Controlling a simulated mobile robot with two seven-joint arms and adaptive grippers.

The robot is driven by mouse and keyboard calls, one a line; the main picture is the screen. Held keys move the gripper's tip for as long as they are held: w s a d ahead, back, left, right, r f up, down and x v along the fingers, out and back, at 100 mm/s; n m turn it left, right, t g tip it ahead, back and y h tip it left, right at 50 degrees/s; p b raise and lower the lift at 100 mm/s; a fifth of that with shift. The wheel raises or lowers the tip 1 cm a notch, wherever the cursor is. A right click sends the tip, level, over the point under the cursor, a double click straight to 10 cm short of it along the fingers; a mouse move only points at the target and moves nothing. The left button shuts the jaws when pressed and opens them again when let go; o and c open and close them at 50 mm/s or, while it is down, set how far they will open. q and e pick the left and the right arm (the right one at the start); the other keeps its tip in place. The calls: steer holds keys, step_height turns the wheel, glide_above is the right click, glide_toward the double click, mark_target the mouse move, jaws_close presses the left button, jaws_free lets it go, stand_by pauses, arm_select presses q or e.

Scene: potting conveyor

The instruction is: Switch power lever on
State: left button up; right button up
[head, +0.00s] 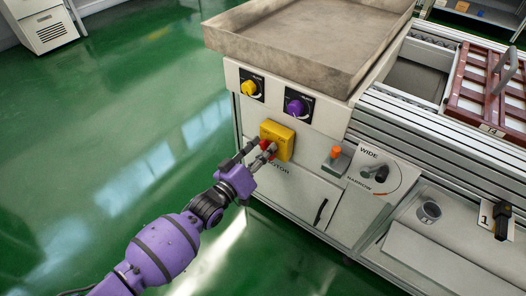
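A yellow box (284,139) with a red part (266,146) on its face is mounted on the front of the white machine, above a partly covered label ending in "OTOR". My purple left arm reaches up to it. The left gripper (261,152) has its fingertips at the red part, with the two fingers a little apart. Whether they press on it is too small to tell. The fingers cover part of the red part, so its position is unclear. A small lever with an orange tip (335,153) stands on a grey base to the right. My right gripper is not in view.
Above the box are a yellow knob (249,88) and a purple knob (296,107), under a grey tray (300,48). To the right are a WIDE/NARROW dial (378,173), a metal cup (429,212) and a black switch (502,220). Green floor (120,120) is clear at left.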

arm_select(q)
steer(key=shift+c, duration=0.5)
jaws_close()
steer(key=shift+r+m, duration=0.15)
steer(key=shift+m, duration=0.15)
steer(key=m+p, duration=0.1)
steer(key=m, duration=0.3)
steer(key=d+m+p, duration=0.1)
steer(key=m, duration=0.8)
steer(key=shift+s+d+p, duration=0.15)
steer(key=shift+s+p, duration=0.2)
steer(key=shift+p, duration=0.05)
steer(key=shift+m, duration=0.3)
